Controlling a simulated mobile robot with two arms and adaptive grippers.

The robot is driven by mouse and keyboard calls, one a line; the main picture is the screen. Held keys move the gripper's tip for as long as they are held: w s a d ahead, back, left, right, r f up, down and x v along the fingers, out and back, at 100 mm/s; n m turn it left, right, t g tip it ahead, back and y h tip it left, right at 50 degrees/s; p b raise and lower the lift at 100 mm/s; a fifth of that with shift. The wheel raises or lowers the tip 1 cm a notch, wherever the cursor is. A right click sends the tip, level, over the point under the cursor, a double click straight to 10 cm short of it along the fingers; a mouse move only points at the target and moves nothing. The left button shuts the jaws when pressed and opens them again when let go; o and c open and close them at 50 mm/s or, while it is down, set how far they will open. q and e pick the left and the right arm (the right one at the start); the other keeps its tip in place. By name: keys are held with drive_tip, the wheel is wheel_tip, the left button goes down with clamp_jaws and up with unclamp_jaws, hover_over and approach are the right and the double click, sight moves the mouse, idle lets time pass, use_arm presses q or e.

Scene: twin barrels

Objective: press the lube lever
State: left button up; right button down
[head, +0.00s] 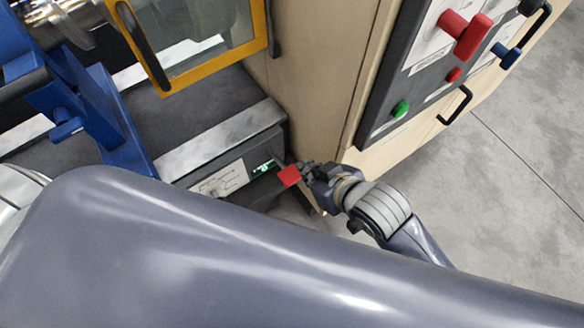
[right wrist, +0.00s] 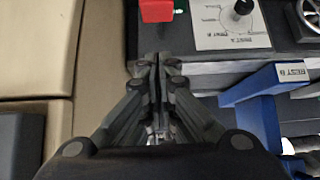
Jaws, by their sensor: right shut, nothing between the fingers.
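A small lever with a red block-shaped end (head: 289,175) sticks out from the machine's low grey front, beside a small green-lit display. I take it to be the lube lever, though no label for it is readable. In the right wrist view its red end (right wrist: 157,10) is at the top edge, partly cut off. My right gripper (head: 305,171) is just to the right of the red end in the head view. Its closed fingers (right wrist: 158,65) are empty and point toward the red end. Whether they touch it, I cannot tell. My left gripper is out of view.
A yellow-framed window (head: 205,35) and blue parts (head: 105,115) are at upper left. Open floor (head: 520,140) lies right.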

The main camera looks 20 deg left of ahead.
hover_over(292, 177)
wheel_tip(292, 177, down, 6)
drive_tip(key=shift+s+d+f+p, duration=0.1)
drive_tip(key=shift+f+p, duration=0.05)
drive_tip(key=shift+p, duration=0.2)
drive_tip(key=f, duration=0.3)
drive_tip(key=shift+a+f, duration=0.15)
drive_tip(key=shift+a, duration=0.05)
drive_tip(key=shift+f+p, duration=0.3)
drive_tip(key=shift+f, duration=0.3)
drive_tip(key=shift+f, duration=0.1)
